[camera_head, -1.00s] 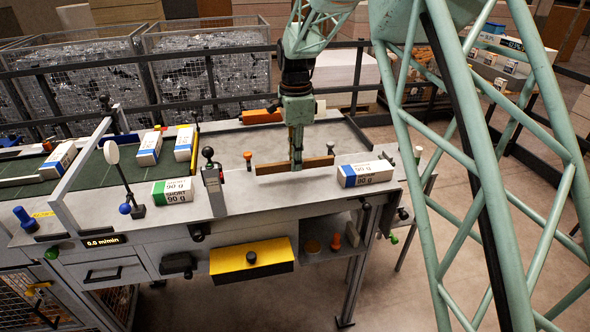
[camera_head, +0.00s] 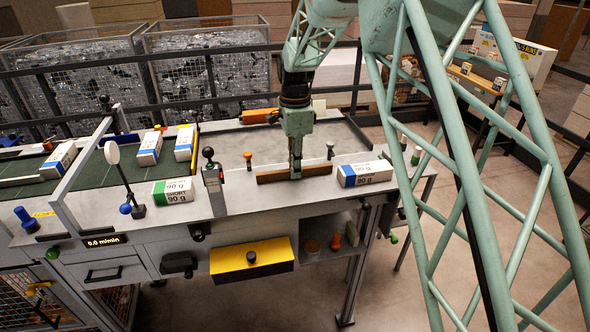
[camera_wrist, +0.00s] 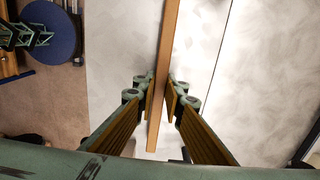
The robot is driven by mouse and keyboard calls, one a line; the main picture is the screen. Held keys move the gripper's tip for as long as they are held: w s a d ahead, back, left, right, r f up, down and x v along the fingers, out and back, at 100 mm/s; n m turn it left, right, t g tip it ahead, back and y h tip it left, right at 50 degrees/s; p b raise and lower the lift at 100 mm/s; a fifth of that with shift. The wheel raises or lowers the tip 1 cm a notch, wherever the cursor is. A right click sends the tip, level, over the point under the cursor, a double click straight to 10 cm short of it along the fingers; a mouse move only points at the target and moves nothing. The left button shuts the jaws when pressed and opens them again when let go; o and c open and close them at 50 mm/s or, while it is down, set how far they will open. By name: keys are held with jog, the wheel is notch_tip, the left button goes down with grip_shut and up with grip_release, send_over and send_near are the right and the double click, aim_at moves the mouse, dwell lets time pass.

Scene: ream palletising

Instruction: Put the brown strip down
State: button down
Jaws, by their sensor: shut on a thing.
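The brown strip (camera_head: 271,177) is a long thin bar just over the grey table top (camera_head: 240,195), near its front edge. My gripper (camera_head: 295,174) points straight down and is shut on the strip near its middle. In the wrist view the strip (camera_wrist: 164,75) runs upright through the picture between the two ribbed fingers of my gripper (camera_wrist: 161,98). Whether the strip touches the table or hangs slightly above it, I cannot tell.
A ream with a blue end (camera_head: 365,174) lies right of the strip, and a ream with a green end (camera_head: 173,191) lies left. A black-knobbed post (camera_head: 212,180) stands just left of the strip. Two small knobs, orange (camera_head: 248,157) and grey (camera_head: 330,150), stand behind it.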

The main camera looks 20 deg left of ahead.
jog(key=shift+f, duration=0.15)
jog(key=c, duration=2.7)
grip_release()
notch_tip(320, 180, up, 12)
jog(key=shift+r, duration=0.15)
jog(key=shift+d+r, duration=0.1)
